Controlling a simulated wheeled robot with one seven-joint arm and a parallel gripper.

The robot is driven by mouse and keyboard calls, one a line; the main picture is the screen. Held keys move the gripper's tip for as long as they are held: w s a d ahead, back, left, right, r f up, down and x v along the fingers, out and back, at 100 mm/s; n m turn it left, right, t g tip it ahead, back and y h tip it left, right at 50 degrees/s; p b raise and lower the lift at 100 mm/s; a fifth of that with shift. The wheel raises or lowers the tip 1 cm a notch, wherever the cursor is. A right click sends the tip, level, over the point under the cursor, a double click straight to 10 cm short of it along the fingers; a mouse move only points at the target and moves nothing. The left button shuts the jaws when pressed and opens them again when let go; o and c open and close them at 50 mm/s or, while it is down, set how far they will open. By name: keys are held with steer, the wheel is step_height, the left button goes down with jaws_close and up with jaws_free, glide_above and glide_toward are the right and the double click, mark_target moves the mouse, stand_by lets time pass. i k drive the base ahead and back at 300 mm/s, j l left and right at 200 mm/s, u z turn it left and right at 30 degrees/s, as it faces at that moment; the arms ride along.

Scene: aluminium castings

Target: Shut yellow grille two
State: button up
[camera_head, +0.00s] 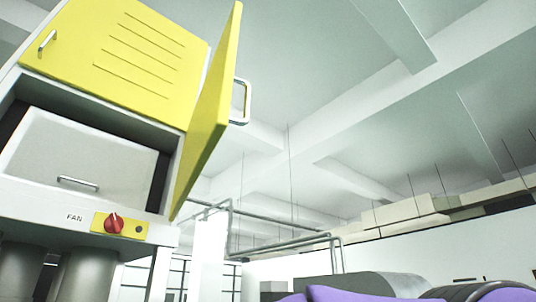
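A cabinet at the left carries two yellow panels. One yellow panel with slot lines (130,52) lies flat against the upper front, with a small metal handle at its left. The other yellow panel (211,110) is swung out and seen nearly edge-on at the cabinet's right side. Its metal handle (246,101) sticks out to the right, clear of anything. No number shows on either panel, so I cannot tell from marks which is grille two. My gripper is not in view.
Below the panels are a recess with a pale drawer-like front (85,160) and a FAN label beside a red knob (113,223) on a yellow plate. Purple and grey rounded shapes (350,291) fill the bottom right. Pipes and ceiling beams are behind.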

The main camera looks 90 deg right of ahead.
mark_target(210, 118)
steer(key=k+z, duration=0.15)
steer(key=k, duration=0.4)
steer(key=k+l+z, duration=0.1)
steer(key=k, duration=0.4)
steer(key=k+l+z, duration=0.15)
steer(key=k, duration=0.35)
steer(key=k+l+z, duration=0.1)
steer(key=k+l, duration=0.2)
steer(key=k, duration=0.25)
steer(key=i+u, duration=0.15)
steer(key=i, duration=0.25)
